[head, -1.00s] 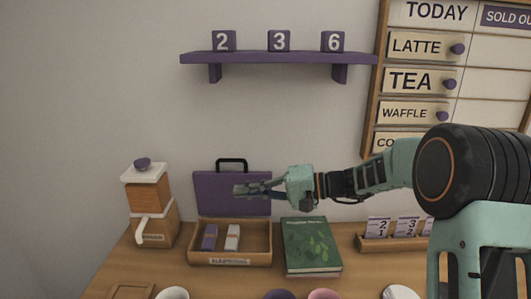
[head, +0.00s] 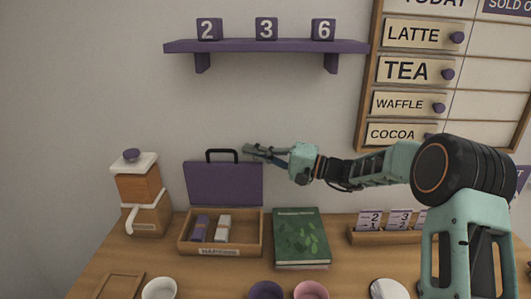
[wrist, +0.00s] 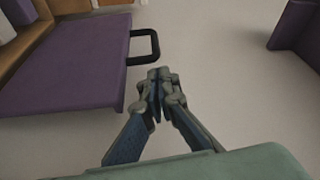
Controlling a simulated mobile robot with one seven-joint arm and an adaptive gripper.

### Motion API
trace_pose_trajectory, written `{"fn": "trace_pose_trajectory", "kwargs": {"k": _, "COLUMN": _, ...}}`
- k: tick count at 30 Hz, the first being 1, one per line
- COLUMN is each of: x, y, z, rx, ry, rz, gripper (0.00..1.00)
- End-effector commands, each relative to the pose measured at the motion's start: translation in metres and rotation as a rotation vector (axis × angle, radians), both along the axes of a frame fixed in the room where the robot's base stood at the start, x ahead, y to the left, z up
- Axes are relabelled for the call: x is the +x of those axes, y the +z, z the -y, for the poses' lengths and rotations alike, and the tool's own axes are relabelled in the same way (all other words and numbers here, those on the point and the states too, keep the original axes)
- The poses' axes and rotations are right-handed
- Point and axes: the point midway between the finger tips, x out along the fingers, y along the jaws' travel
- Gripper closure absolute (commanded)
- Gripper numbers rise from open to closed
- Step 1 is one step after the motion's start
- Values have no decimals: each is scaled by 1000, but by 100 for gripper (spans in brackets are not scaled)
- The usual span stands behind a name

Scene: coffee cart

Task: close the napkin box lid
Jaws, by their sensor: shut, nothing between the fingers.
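The napkin box (head: 220,251) is a wooden tray on the counter with a purple and a white napkin bundle inside. Its purple lid (head: 222,185) stands upright, open, at the back of the box, with a black handle (head: 222,153) on its top edge. In the wrist view the lid (wrist: 70,70) fills the left side, and the handle (wrist: 155,48) juts toward the fingers. My gripper (head: 248,149) is shut and empty at about handle height, just right of the handle in the head view. In the wrist view the fingertips (wrist: 158,76) appear close beside the handle; contact cannot be told.
A green book (head: 300,238) lies right of the box. A wooden dispenser (head: 143,195) with a white lid stands to the left. Cups, including a white one (head: 160,289), line the front. A purple shelf (head: 265,46) hangs above, with free wall between it and the lid.

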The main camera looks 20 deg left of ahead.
Motion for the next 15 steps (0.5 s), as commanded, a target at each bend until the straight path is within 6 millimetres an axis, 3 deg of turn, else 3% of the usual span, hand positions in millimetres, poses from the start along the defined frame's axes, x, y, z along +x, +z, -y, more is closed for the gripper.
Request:
{"fn": "trace_pose_trajectory", "kwargs": {"k": 6, "x": 2, "y": 2, "z": -27, "rx": -1, "ry": 1, "rz": 0, "gripper": 100}}
{"fn": "trace_pose_trajectory", "kwargs": {"k": 15, "x": 3, "y": 2, "z": -32, "rx": -1, "ry": -1, "rz": -1, "gripper": 100}}
